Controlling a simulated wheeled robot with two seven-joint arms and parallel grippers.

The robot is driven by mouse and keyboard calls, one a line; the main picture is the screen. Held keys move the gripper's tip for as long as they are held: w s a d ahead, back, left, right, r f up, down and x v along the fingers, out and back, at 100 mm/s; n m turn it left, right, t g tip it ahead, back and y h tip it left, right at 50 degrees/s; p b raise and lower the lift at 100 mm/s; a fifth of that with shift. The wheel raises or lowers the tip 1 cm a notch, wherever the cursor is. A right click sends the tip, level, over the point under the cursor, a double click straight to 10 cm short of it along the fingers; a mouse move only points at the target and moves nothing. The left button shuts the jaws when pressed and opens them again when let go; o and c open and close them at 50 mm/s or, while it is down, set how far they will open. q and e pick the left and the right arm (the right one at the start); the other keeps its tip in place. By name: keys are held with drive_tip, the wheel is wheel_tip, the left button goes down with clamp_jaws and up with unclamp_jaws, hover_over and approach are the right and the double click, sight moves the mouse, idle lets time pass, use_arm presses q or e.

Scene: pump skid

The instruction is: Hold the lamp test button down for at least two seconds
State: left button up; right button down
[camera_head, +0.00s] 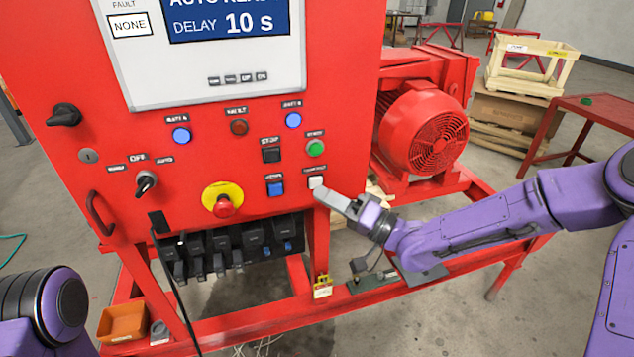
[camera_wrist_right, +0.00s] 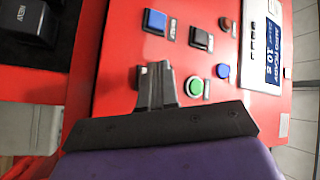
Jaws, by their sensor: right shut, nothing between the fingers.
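The lamp test button, a small white square push button (camera_head: 316,182), sits on the red panel's lower right, below the green button; the label above it is too small to read surely. My right gripper (camera_head: 323,194) is shut and empty, its fingertips at the lower edge of the white button. I cannot tell if they touch it or if it is pressed in. In the right wrist view the shut fingers (camera_wrist_right: 157,72) point at the panel and mostly cover the button. My left gripper is out of view.
Nearby are a blue button (camera_head: 275,189), a black stop button (camera_head: 271,155), a green button (camera_head: 315,148) and a red emergency knob on yellow (camera_head: 222,206). The display (camera_head: 229,25) reads "DELAY 10 s". A red motor (camera_head: 424,130) stands right of the panel.

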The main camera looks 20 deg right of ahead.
drive_tip(key=s+p, duration=0.1)
drive_tip(key=s, duration=0.4)
idle(0.4)
